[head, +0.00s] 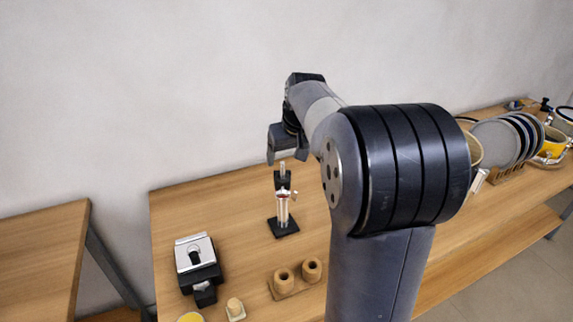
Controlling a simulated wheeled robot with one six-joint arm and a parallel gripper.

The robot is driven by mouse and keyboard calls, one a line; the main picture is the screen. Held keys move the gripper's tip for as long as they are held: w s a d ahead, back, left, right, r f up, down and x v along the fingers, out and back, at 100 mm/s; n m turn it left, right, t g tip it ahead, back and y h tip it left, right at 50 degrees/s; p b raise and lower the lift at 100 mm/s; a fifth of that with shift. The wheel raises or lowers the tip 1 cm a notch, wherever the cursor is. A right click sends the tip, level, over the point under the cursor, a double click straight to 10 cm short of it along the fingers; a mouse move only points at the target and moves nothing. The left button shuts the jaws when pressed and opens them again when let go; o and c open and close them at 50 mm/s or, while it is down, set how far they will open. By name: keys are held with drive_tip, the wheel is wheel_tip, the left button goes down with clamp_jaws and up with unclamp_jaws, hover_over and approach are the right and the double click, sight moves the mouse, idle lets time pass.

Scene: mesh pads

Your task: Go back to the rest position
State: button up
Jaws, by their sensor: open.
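My gripper (287,157) hangs at the end of my raised arm, left of the picture's middle. It points down with its jaws apart. A small upright device with a silver body and a black square base (284,227) stands on the wooden table under it. Its thin top reaches up to about the jaws in the picture. I cannot tell whether the gripper touches it. My own arm hides the middle of the table.
A black and silver device (197,262) sits at the table's left end. A wooden holder with two round cups (297,278) is near the front. Grey plates (497,143) stand in a rack at the right. A second table (40,250) is at the left, beyond a gap.

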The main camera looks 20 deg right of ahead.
sight(284, 173)
drive_tip(key=shift+s+r, duration=0.2)
drive_tip(key=shift+r, duration=0.25)
drive_tip(key=shift+f, duration=0.1)
drive_tip(key=p+x, duration=0.1)
drive_tip(key=x, duration=0.9)
drive_tip(key=shift+f, duration=0.1)
drive_tip(key=shift+w, duration=0.2)
drive_tip(key=shift+r+p, duration=0.4)
drive_tip(key=shift+p, duration=0.05)
drive_tip(key=shift+f, duration=0.15)
